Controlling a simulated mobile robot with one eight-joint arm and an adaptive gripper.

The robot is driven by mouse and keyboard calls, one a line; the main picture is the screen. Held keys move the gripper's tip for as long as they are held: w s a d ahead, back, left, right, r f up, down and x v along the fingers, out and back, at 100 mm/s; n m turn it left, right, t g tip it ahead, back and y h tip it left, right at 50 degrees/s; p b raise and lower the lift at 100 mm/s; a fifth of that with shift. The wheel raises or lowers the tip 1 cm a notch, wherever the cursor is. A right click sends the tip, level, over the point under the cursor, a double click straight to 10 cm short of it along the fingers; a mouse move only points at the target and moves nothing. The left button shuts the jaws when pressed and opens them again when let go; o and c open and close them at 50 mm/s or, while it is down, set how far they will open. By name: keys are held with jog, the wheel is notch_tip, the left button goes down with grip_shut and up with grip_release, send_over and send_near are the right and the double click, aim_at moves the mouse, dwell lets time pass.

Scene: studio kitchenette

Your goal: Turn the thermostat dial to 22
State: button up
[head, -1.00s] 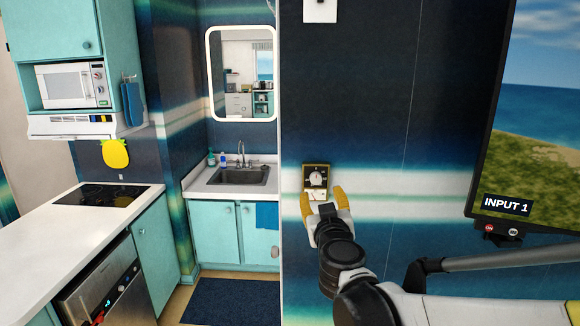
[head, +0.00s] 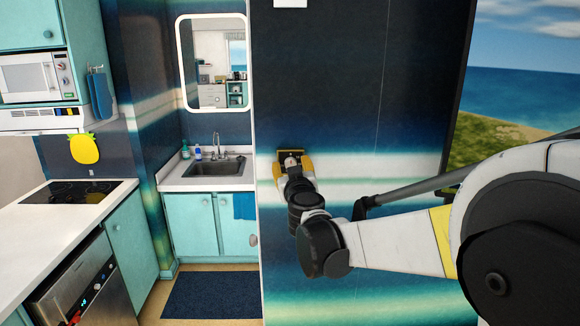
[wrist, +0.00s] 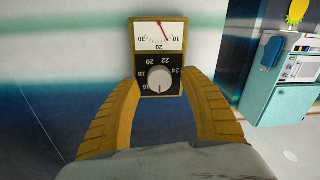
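I see no finger touching the dial. In the head view my gripper (head: 294,166) mostly covers the thermostat.
A sink (head: 215,166) and mirror (head: 213,62) are left of the thermostat wall, and a counter (head: 40,222) with a cooktop is farther left. The wall around the thermostat is mostly bare.

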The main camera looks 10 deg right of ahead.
grip_shut()
jog(key=shift+m, duration=0.3)
jog(key=m, duration=0.4)
jog(key=shift+m+b, duration=0.4)
jog(key=shift+a+f+m+g+h, duration=0.1)
jog(key=shift+m+h, duration=0.3)
jog(key=shift+m, duration=5.55)
jog(key=shift+d+f+m+g+h, duration=0.1)
jog(key=shift+m+h, duration=0.3)
jog(key=shift+m, duration=5.6)
jog(key=shift+a+f+m+g+h, duration=0.1)
jog(key=shift+m+h, duration=0.3)
jog(key=shift+m, duration=5.55)
